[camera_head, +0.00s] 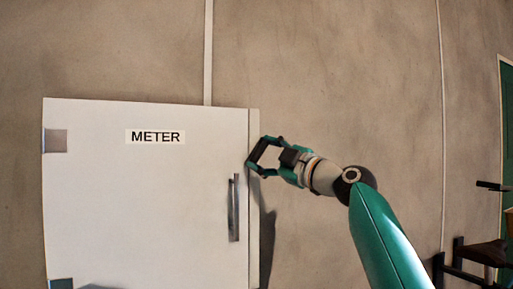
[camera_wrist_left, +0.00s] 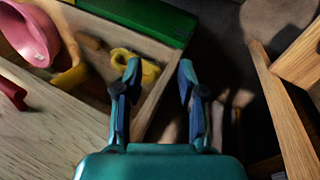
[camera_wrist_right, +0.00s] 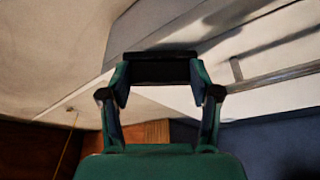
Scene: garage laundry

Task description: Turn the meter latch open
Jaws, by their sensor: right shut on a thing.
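The white meter cabinet (camera_head: 90,200) with its METER label hangs on the wall in the head view, its door shut. A grey vertical bar handle (camera_head: 234,207) is near the door's right edge. My right gripper (camera_head: 253,156) is at the cabinet's right edge, above the handle's height, shut on a dark piece, seemingly the latch. In the right wrist view the dark latch (camera_wrist_right: 160,67) lies across between the fingertips; its turn angle is hard to tell. My left gripper (camera_wrist_left: 160,70) is open and empty in the left wrist view, away from the cabinet.
Below my left gripper is a wooden tray (camera_wrist_left: 150,42) with yellow items and a pink bowl-like thing (camera_wrist_left: 30,35) beside it. A dark chair-like object (camera_head: 470,258) stands at the far right. The wall right of the cabinet is clear.

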